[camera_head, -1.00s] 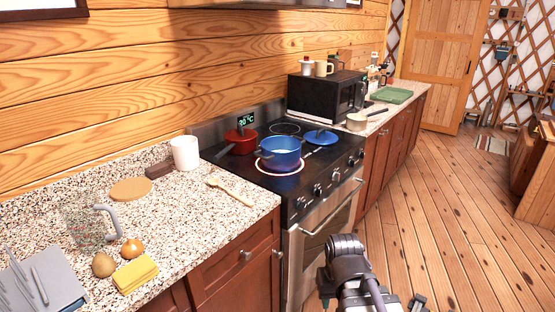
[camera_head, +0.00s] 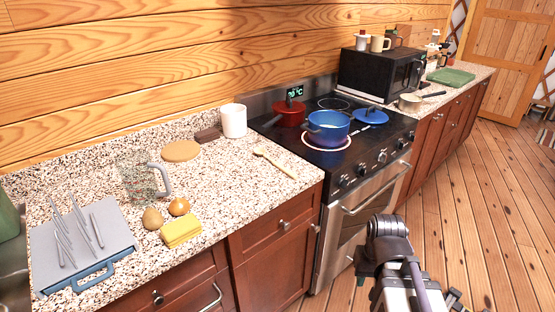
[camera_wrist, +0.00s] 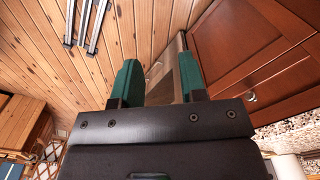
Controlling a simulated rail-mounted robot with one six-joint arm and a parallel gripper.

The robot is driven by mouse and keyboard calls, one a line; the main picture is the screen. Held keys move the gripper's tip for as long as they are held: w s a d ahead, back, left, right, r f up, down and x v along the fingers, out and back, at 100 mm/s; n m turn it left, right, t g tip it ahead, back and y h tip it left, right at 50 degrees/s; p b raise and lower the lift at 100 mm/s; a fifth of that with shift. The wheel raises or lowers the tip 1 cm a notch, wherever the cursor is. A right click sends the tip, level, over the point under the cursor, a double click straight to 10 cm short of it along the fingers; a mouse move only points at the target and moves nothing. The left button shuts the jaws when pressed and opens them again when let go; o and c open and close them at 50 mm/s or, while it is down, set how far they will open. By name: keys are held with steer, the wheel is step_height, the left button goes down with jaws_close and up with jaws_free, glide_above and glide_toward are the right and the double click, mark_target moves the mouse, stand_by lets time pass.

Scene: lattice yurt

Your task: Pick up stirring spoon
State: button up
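The stirring spoon (camera_head: 272,163), pale and wooden-looking, lies on the speckled countertop (camera_head: 225,190) left of the stove, near the counter's front right part. My gripper (camera_wrist: 158,82) shows in the wrist view with its two green fingers apart and nothing between them. It faces the wooden floor and the cabinet fronts, away from the spoon. The spoon is not visible in the wrist view. In the head view my arm is at the lower right, in front of the stove, and the fingers cannot be made out.
A white canister (camera_head: 233,121), clear pitcher (camera_head: 141,178), yellow sponge (camera_head: 181,232) and dish rack (camera_head: 85,245) share the counter. The stove holds a blue pot (camera_head: 328,128) and red pan (camera_head: 288,113); one burner ring glows. Counter around the spoon is mostly clear.

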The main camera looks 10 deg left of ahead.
stand_by(0.5)
steer(key=shift+o, duration=1.1)
